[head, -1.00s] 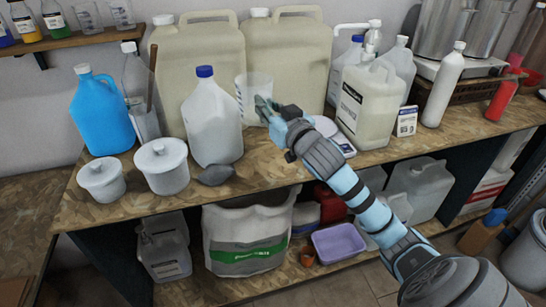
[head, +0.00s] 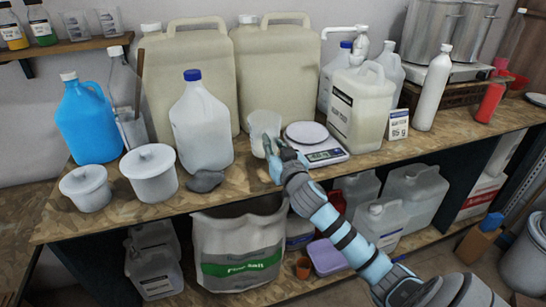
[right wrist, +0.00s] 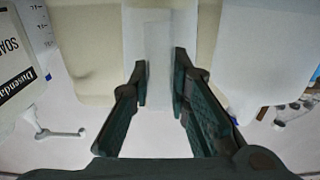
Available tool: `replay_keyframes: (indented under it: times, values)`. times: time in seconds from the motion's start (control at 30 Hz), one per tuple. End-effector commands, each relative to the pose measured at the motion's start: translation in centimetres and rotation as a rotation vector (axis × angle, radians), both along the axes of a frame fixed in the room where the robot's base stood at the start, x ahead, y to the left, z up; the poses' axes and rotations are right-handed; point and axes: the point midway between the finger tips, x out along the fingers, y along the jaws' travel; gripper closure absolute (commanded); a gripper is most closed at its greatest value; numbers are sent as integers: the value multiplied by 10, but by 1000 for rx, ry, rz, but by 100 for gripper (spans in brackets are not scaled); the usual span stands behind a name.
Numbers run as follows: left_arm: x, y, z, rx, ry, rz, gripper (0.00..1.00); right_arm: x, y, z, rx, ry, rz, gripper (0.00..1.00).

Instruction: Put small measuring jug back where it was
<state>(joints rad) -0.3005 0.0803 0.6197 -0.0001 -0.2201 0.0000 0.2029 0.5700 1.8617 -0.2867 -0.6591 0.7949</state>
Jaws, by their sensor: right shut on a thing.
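The small measuring jug (head: 264,125) is a translucent pale cup at mid-bench in the head view, between the white blue-capped jug and the scale. My right gripper (head: 270,146) is shut on it from the front. In the right wrist view the jug (right wrist: 158,45) shows pale between the two dark fingers of the gripper (right wrist: 160,75). The jug looks upright and low over the bench; I cannot tell whether its base touches, because the gripper hides part of it. My left gripper is not in view.
The blue-capped jug (head: 202,130) stands close left, the scale (head: 316,141) close right, and large beige drums (head: 275,75) behind. A grey scoop (head: 205,181) lies in front to the left. The bench (head: 240,178) is bare in front of the jug.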

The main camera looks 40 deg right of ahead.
Motion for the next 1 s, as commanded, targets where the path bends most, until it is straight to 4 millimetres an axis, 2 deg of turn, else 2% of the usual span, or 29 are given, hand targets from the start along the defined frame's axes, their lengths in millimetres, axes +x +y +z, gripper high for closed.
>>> replay_keyframes:
  times: [0.03,0.13,0.47,0.5,0.6,1.0]
  values:
    - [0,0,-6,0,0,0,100,0,0,-13,1,2,0,100]
    - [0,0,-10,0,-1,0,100,0,0,-30,1,2,0,100]
    - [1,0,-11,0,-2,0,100,0,0,-32,0,0,1,100]
    - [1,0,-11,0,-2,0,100,0,0,-32,0,1,0,80]
    - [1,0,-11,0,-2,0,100,0,0,-31,0,1,0,64]
    - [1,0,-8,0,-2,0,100,-4,1,-28,-1,1,0,63]
